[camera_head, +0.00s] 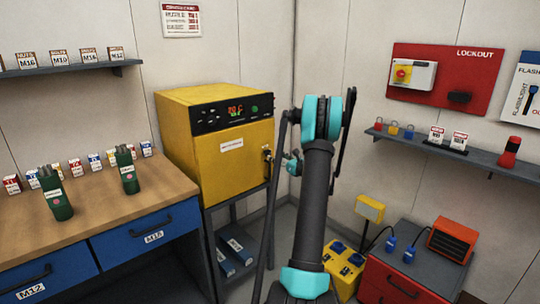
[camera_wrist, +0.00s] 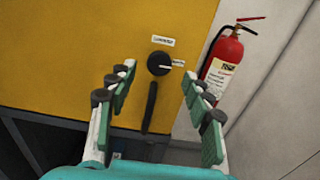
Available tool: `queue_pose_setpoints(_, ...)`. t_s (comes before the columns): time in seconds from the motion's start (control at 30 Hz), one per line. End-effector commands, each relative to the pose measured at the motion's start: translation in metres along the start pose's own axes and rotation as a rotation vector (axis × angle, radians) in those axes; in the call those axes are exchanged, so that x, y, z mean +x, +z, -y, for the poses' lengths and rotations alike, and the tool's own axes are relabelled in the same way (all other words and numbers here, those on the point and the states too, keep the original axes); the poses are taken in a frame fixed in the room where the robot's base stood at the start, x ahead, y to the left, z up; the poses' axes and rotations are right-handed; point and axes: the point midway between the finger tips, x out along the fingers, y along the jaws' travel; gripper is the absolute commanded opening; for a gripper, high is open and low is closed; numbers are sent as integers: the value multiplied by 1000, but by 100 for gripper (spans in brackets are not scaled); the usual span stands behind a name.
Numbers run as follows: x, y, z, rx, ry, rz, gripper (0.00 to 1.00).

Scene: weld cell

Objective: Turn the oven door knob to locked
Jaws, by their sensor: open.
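The black round door knob (camera_wrist: 158,63) has a white pointer mark facing right, toward a small label (camera_wrist: 178,64). Another small label (camera_wrist: 162,40) is above the knob; I cannot read either surely. My gripper (camera_wrist: 158,78) is open, its fingers on either side of the knob in the picture, with no visible contact. In the head view my gripper (camera_head: 291,163) is near the door's right edge.
A dark vertical handle (camera_wrist: 149,107) hangs below the knob. A red fire extinguisher (camera_wrist: 222,62) is close on the right by the wall. The wooden workbench (camera_head: 95,215) is left of the oven. A red cabinet (camera_head: 395,285) and yellow power box (camera_head: 345,268) stand at the lower right.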

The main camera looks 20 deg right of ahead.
Motion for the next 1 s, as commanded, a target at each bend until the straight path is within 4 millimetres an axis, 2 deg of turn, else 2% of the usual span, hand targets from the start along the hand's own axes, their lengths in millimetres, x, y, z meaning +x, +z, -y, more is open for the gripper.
queue_pose_setpoints(0.1, 22, 0, 0, 0, 2, 0, 50)
queue_pose_setpoints(0.3, 46, 0, 0, 0, 1, 0, 50)
queue_pose_setpoints(0.5, 55, 0, 0, -1, 0, 0, 50)
queue_pose_setpoints(0.73, 55, 0, 0, -1, 0, 0, 50)
queue_pose_setpoints(1.0, 55, 0, 0, -1, 0, 0, 17)
